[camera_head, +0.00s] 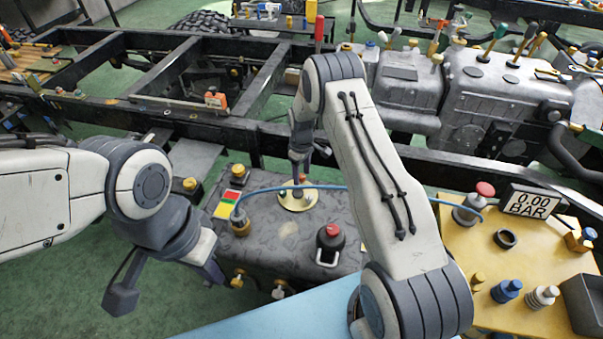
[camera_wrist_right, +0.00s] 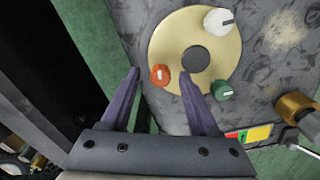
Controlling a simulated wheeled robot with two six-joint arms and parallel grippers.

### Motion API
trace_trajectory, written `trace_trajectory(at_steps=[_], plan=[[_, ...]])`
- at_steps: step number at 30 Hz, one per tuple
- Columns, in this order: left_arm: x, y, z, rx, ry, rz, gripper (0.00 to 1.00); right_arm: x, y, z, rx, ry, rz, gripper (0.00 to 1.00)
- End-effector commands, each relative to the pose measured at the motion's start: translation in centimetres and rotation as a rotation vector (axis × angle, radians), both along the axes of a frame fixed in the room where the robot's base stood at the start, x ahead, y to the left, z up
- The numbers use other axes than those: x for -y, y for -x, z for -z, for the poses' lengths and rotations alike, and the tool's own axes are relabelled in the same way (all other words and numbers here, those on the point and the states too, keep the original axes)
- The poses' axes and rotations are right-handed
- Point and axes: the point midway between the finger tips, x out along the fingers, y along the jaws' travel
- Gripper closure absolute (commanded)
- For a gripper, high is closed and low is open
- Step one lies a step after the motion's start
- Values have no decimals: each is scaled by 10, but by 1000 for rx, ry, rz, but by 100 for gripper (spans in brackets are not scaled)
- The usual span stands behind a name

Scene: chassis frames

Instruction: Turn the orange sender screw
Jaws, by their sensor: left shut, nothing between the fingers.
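The orange sender screw (camera_wrist_right: 160,74) sits on the rim of a round brass plate (camera_wrist_right: 168,45) in the right wrist view, with a pale slot. A white screw (camera_wrist_right: 219,21) and a green screw (camera_wrist_right: 222,91) sit on the same plate, around a dark centre. My right gripper (camera_wrist_right: 159,73) is open, its fingertips on either side of the orange screw with gaps visible; contact depth cannot be judged. In the head view it points down at the brass plate (camera_head: 296,203) on the grey tank (camera_head: 270,262). My left gripper (camera_head: 217,278) is shut and empty, left of the tank.
A red-topped black cap (camera_head: 331,238) and a blue hose (camera_head: 370,187) are on or above the tank. A yellow bench (camera_head: 520,275) with a 0.00 BAR gauge (camera_head: 532,203) stands right. Black chassis rails (camera_head: 150,115) run behind. Green floor lies at left.

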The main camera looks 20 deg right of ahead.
Motion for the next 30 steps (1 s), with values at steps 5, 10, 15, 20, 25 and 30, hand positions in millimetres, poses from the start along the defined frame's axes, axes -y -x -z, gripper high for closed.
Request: trace_trajectory(at_steps=[5,10,15,20,25,30], plan=[[0,0,0,0,0,0,100,0,0,0,0,0,1,38],[0,0,0,0,0,0,100,0,-1,-3,2,0,1,38],[0,0,2,0,0,0,100,0,-1,-26,4,0,1,38],[0,0,3,0,0,0,100,0,-1,-60,5,0,1,38],[0,0,4,0,0,0,100,0,-1,-88,4,0,1,38],[0,0,5,0,0,0,100,0,0,-102,1,-1,1,38]])
